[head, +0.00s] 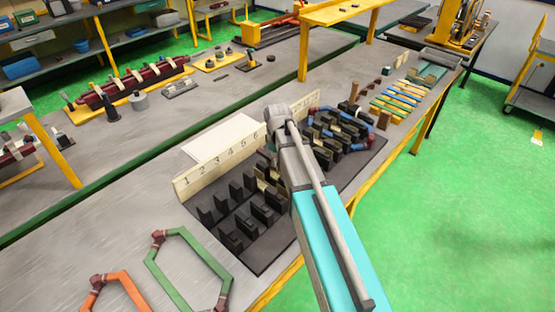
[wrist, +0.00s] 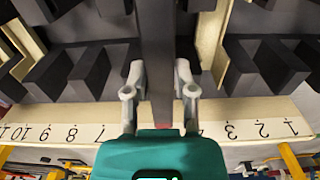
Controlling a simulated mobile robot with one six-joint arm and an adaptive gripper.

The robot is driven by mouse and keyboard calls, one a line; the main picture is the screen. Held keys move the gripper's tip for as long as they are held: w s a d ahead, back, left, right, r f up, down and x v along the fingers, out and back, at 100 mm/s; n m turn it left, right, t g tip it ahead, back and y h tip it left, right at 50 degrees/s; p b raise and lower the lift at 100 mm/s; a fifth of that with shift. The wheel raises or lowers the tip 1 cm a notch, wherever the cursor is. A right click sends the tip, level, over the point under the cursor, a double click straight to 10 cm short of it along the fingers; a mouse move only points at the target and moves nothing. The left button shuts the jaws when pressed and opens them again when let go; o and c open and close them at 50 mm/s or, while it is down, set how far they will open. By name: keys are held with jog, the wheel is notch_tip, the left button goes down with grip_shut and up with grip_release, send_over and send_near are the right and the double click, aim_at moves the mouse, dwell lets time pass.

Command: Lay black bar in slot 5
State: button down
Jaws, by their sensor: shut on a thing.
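My gripper (wrist: 160,95) is shut on the black bar (wrist: 157,60), with one finger on each side of it. The bar lies lengthwise up the wrist view, above the rows of black teeth (wrist: 270,65) of the stator. The cream number board (wrist: 60,133) stands under the gripper; its digits look upside down there, and my gripper covers those around 4 and 5. In the head view the board (head: 215,160) shows 1 to 6 left of my arm. My arm hides the bar there. Whether the bar touches slot 5 cannot be told.
A green hexagonal coil (head: 188,262) and an orange coil (head: 118,285) lie at the table's near left. Coloured strips (head: 400,98) lie farther right. A white sheet (head: 222,138) lies behind the board.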

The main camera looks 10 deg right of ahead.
aim_at(278, 173)
jog(key=shift+d+f+b, duration=0.1)
jog(key=shift+f+b, duration=3.25)
jog(key=shift+f, duration=0.1)
dwell(0.8)
jog(key=shift+c, duration=1.8)
grip_release()
jog(key=shift+r+p, duration=0.95)
notch_tip(278, 173, up, 7)
jog(key=p, duration=0.7)
jog(key=shift+r, duration=0.2)
